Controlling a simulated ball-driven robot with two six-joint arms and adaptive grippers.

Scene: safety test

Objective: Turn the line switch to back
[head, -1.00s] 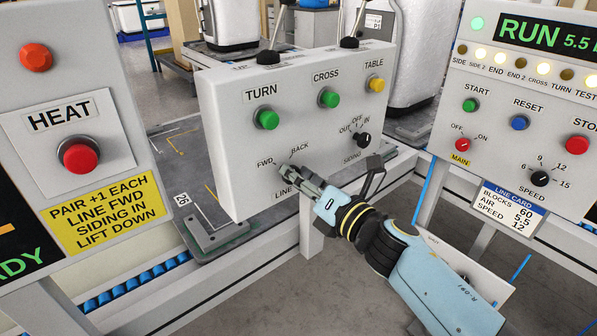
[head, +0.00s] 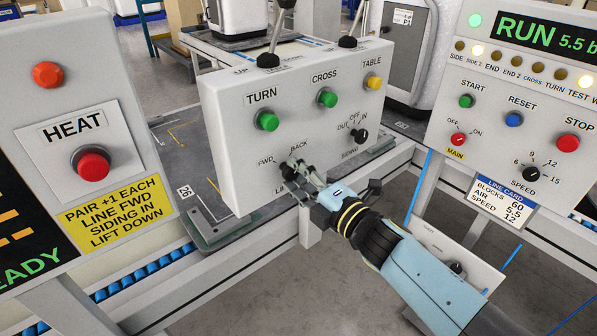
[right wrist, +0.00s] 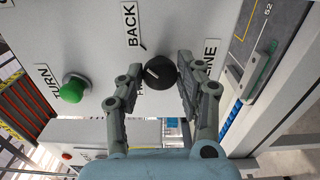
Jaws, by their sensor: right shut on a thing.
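The line switch (head: 288,170) is a small black knob low on the white control box (head: 222,125), with FWD and BACK labels by it. In the right wrist view the knob (right wrist: 159,73) shows a light mark on its left side, between BACK and the partly hidden FWD label. My right gripper (head: 294,171) is at the box face, and its two fingers (right wrist: 162,70) are shut on the knob from either side. The fingers partly hide the knob in the head view and part of the LINE label. My left gripper is not in view.
Green TURN (head: 267,120) and CROSS (head: 327,97) buttons, a yellow TABLE button (head: 374,81) and the black siding knob (head: 361,135) share the box. Levers (head: 280,35) stand on top. The HEAT button (head: 91,163) is left; the RUN panel (head: 480,130) is right.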

